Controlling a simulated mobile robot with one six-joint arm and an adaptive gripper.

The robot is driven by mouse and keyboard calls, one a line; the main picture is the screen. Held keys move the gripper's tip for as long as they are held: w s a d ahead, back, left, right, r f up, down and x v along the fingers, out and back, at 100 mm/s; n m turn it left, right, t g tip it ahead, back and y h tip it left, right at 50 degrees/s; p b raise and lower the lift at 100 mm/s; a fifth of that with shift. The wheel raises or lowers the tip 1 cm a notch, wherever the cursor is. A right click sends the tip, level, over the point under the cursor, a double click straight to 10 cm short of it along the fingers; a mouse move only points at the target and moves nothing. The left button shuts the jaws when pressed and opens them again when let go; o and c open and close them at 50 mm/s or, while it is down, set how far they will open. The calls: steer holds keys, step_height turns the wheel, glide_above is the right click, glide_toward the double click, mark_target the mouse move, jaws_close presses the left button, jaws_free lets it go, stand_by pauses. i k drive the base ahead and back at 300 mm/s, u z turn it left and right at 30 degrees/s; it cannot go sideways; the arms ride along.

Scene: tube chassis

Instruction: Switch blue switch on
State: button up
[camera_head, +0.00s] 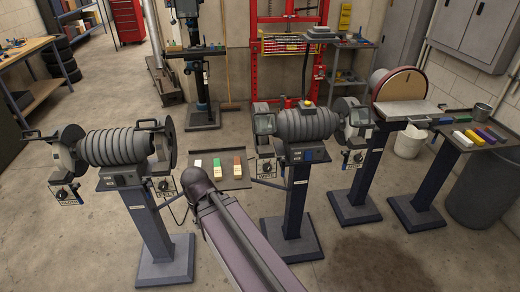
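A bench grinder (305,125) stands on a dark blue pedestal (298,200) right of centre. A small blue patch (308,154) shows on the front of its base, beside a dark patch; it may be the blue switch, but it is too small to tell its position. A second grinder (115,145) on a pedestal stands at the left, with dark small controls on its base front. My arm rises from the bottom centre, its rounded joint between the two grinders. My gripper is not in view.
A small tray (235,184) with coloured blocks sits between the grinders, partly behind my arm. A disc sander (402,90) and a side table with coloured bars (480,136) stand at the right. A drill press (200,75) stands behind. Open concrete floor lies in front.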

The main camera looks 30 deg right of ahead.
mark_target(308, 154)
steer(key=z, duration=4)
steer(key=i, duration=0.05)
steer(key=u, duration=2.75)
